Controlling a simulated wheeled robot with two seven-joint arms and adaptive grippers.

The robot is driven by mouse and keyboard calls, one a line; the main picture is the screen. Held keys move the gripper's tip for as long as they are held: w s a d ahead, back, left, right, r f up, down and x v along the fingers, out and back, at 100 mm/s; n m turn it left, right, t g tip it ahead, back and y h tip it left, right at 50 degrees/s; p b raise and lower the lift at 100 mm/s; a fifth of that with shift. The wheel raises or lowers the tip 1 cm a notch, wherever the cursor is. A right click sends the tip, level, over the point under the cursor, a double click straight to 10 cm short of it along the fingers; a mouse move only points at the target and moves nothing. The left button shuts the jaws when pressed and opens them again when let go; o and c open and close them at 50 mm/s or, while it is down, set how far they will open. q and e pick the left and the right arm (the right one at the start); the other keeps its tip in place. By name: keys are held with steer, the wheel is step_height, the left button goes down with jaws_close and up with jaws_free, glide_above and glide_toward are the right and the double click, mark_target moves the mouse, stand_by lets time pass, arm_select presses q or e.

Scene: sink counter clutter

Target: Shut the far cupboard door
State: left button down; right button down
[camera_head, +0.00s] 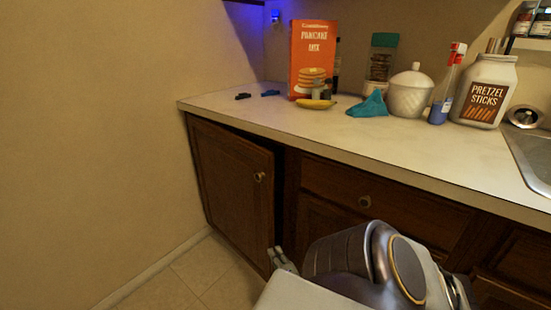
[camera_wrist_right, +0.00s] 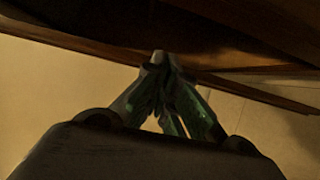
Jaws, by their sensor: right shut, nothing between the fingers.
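The far cupboard door (camera_head: 232,185) is dark brown wood with a small round knob, at the left end of the base cabinets in the head view. It stands slightly ajar, with a dark gap along its right edge. My right gripper (camera_head: 281,260) is at the door's lower right corner, partly hidden behind my own arm. In the right wrist view the gripper's fingers (camera_wrist_right: 160,65) are together and empty, with their tips at or very near a brown wooden edge (camera_wrist_right: 110,48). Whether they touch it I cannot tell. My left gripper is not in view.
The white countertop (camera_head: 300,125) carries a pancake mix box (camera_head: 312,60), a banana (camera_head: 317,104), a teal cloth (camera_head: 368,105), a white lidded jar (camera_head: 410,92) and a pretzel jar (camera_head: 485,92). A drawer (camera_head: 385,203) is right of the door. A bare wall (camera_head: 90,130) is at left.

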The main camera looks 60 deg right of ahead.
steer(key=v, duration=1.1)
steer(key=shift+s, duration=0.3)
steer(key=shift+f, duration=0.15)
